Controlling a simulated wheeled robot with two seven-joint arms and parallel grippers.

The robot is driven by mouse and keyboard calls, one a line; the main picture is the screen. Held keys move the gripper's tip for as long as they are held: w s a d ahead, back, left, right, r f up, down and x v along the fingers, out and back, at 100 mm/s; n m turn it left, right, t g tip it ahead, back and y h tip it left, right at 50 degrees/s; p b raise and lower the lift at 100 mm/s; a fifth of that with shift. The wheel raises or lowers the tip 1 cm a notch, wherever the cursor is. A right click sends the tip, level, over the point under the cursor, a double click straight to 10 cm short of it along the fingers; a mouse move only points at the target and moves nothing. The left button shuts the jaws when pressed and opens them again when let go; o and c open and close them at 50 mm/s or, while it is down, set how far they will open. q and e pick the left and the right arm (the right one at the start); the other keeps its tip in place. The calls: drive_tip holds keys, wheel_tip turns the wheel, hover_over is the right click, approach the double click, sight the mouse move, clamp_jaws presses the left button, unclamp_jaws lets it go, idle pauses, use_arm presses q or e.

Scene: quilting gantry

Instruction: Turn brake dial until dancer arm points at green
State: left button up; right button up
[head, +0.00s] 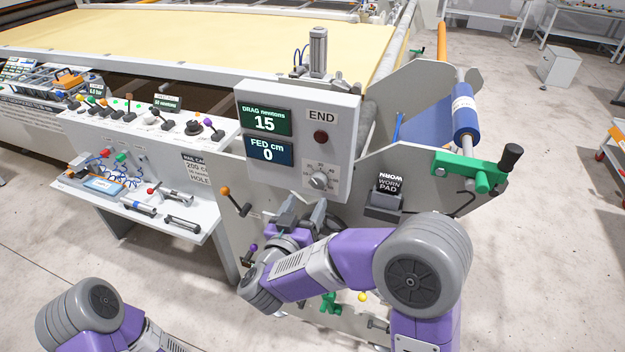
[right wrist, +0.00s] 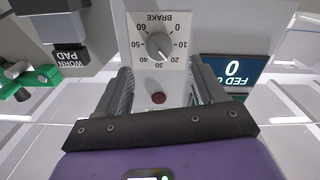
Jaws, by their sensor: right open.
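The brake dial (head: 320,180) is a grey knob on a white scale plate at the lower right of the grey control box. My right gripper (head: 305,211) is just below the dial in the head view. In the right wrist view its open fingers (right wrist: 160,80) stand apart and empty, with the dial beyond them. My left gripper is out of view. I cannot make out the dancer arm or a green mark for it.
The control box (head: 348,110) shows DRAG 15 newtons and FED 0 cm, with a dark red END button (head: 321,137). A worn pad holder (head: 385,205) and a green clamp (head: 470,172) are to the right. An orange-knobbed lever (head: 235,201) is to the left.

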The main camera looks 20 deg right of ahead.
sight(317, 184)
drive_tip(key=x, duration=0.6)
drive_tip(key=shift+w+d, duration=0.2)
drive_tip(key=shift+d, duration=0.15)
drive_tip(key=c, duration=1.1)
